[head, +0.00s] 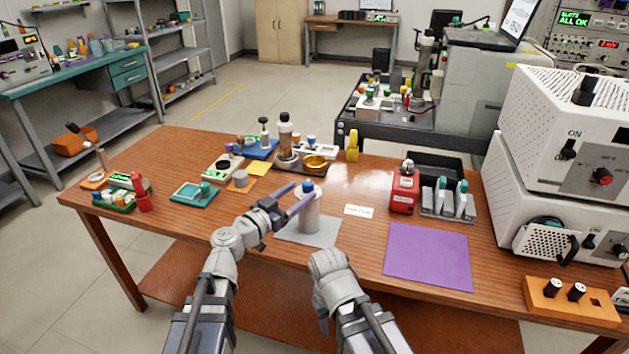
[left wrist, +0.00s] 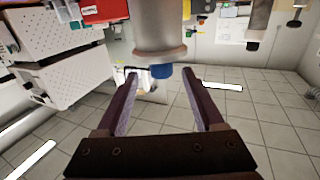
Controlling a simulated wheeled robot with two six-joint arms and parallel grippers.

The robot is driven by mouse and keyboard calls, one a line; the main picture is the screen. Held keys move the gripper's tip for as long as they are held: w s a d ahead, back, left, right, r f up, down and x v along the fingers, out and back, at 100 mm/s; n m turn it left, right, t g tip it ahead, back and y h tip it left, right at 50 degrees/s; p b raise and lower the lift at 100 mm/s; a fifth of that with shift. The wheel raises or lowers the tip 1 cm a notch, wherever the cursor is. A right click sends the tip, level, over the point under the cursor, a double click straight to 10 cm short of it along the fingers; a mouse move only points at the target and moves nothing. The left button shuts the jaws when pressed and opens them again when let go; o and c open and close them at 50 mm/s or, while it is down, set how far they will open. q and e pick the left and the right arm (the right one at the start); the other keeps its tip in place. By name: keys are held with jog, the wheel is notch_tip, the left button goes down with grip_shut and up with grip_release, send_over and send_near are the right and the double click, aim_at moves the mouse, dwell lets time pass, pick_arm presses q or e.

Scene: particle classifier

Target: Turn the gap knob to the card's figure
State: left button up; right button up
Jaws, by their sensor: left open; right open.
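A grey upright cylinder (head: 307,215) stands on a grey mat (head: 325,232) near the table's middle. A blue knob (head: 308,186) caps it; the knob also shows in the left wrist view (left wrist: 162,72). A small white card (head: 358,210) lies to its right, its print too small to read. My left gripper (head: 303,194) is open at the cylinder's upper end. In the left wrist view, the knob lies between the lines of the two spread purple fingers (left wrist: 160,78); contact cannot be told. My right gripper (head: 326,290) is low at the table's front edge, its fingers mostly hidden.
A bare purple mat (head: 428,257) lies to the right. Behind it stand a red device (head: 405,188) and a grey rack (head: 448,204). White instrument boxes (head: 545,190) fill the right end. Bottles, trays and a yellow item (head: 353,146) crowd the back.

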pick_arm(q)
jog(key=shift+s+a+y, duration=0.1)
jog(key=shift+y, duration=0.2)
jog(key=shift+w, duration=0.2)
jog(key=x, duration=0.7)
jog(key=shift+w+d+r, duration=0.1)
jog(key=shift+w+d, duration=0.1)
grip_shut()
